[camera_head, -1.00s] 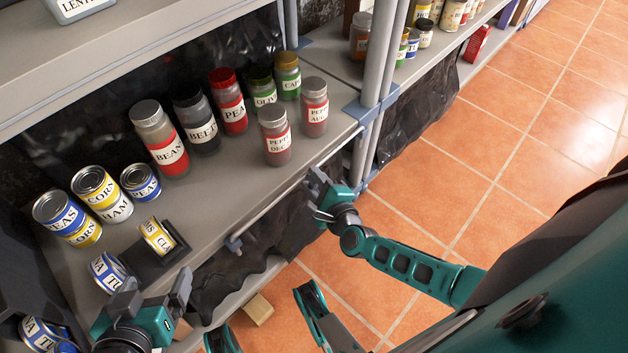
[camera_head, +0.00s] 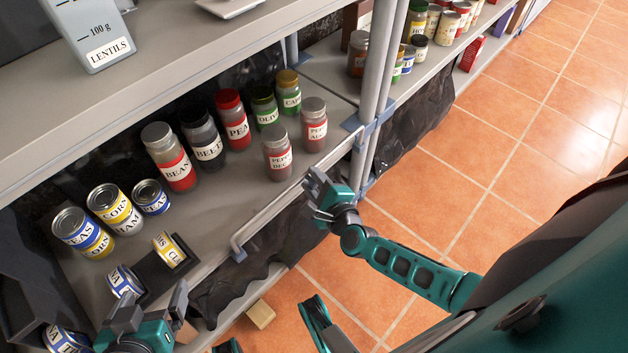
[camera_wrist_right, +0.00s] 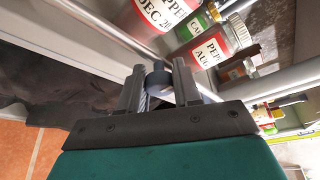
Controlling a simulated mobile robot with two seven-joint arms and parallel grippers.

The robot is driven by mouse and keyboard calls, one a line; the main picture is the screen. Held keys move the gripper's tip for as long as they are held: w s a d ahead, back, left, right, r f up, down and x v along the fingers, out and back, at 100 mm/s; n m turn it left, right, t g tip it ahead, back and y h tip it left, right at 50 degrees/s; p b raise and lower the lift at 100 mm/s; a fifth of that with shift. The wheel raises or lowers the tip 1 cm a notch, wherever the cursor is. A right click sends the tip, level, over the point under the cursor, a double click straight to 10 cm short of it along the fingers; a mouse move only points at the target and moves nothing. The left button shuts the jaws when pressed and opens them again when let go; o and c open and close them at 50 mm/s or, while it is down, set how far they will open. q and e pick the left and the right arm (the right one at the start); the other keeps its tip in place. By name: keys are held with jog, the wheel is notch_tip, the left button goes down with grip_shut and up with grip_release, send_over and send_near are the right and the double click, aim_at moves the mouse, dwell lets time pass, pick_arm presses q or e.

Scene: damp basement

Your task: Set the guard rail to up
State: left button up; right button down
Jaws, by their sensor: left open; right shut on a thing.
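The guard rail (camera_head: 280,204) is a thin light-grey bar along the front edge of the middle shelf (camera_head: 215,215). Its near end bends down to a small bracket at the shelf edge, and the bar stands a little above that edge. My right gripper (camera_head: 316,184) is shut on the rail near its far half. In the right wrist view, the fingers (camera_wrist_right: 160,88) close around a grey piece of it, and the fingers partly hide the grip. My left gripper (camera_head: 153,306) is open and empty at the lower left, beside the near end of the shelf.
Several jars stand behind the rail, the nearest being a pepper jar (camera_head: 277,155). Cans (camera_head: 84,233) and a dark stand with a yellow-labelled can (camera_head: 170,250) are at the left. A shelf post (camera_head: 372,90) rises at the rail's far end.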

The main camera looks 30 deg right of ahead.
jog(key=shift+w+a+r, duration=0.1)
jog(key=shift+w+r, duration=0.15)
jog(key=shift+r, duration=0.15)
jog(key=c, duration=1.2)
grip_release()
jog(key=o, duration=0.4)
jog(key=shift+s, duration=0.1)
jog(key=shift+f, duration=0.1)
jog(key=shift+s, duration=0.6)
jog(key=p+v, duration=0.2)
jog(key=v, duration=0.9)
jog(key=shift+s, duration=0.4)
